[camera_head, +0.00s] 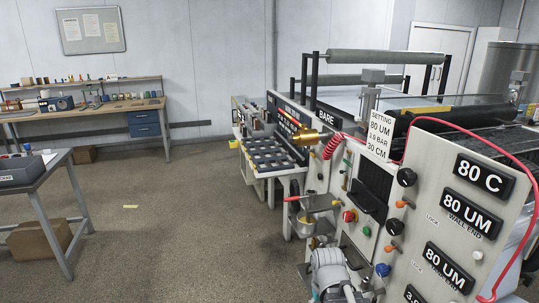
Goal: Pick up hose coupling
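A brass-coloured coupling (304,135) shows near the middle of the view, at the left end of the coating machine. It sits beside the upper end of a red coiled hose (333,146), in front of the dark sign area next to the "BARE" label. Whether it hangs, rests on a holder or is joined to the hose is too small to tell. My gripper is not in view, so its state does not show.
The coating machine (440,195) with knobs and signs fills the right side. A tray table (262,172) stands at its left end. A grey table (62,180) is at the left, a workbench (110,112) behind. The floor (165,235) between is mostly clear.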

